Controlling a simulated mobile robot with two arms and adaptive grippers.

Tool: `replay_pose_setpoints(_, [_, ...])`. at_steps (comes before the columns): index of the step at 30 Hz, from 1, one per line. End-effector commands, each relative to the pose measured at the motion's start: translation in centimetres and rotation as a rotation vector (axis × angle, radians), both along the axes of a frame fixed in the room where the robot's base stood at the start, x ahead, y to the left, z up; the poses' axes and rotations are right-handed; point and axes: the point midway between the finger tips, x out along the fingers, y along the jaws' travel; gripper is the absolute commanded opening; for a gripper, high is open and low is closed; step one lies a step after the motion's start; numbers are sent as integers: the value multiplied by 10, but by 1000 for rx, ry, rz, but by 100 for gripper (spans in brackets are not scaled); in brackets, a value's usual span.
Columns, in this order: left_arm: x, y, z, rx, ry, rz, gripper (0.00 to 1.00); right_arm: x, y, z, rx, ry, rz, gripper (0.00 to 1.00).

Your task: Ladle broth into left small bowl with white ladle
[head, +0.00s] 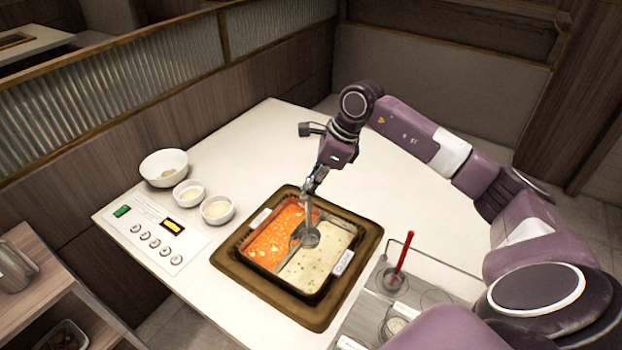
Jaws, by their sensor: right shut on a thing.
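My right gripper (308,190) reaches in over the pot from above and is shut on the upright handle of the ladle (308,213). The ladle looks pale grey, and its round head is at the divider between the two broths. I cannot tell how deep it sits or whether it holds broth. The pot (274,279) has orange-red broth (270,241) on the left and creamy white broth (318,266) on the right. Two small white bowls stand left of the pot: the left small bowl (189,203) and the right small bowl (218,219). My left gripper is out of view.
A larger white bowl (164,180) stands behind the small bowls. A control panel (160,236) with buttons lies at the table's left. A red-handled ladle (404,254) stands in a holder right of the pot. The white table (265,150) is clear behind the pot.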

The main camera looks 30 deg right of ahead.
Motion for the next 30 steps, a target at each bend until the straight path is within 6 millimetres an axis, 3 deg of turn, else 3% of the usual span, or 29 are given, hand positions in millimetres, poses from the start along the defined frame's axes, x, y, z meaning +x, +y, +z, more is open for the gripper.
replay_pose_setpoints(12, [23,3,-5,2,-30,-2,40,0,0,-21,1,1,-6,0])
replay_pose_setpoints(30, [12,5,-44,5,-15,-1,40,1,-1,-69,-1,-1,-6,0])
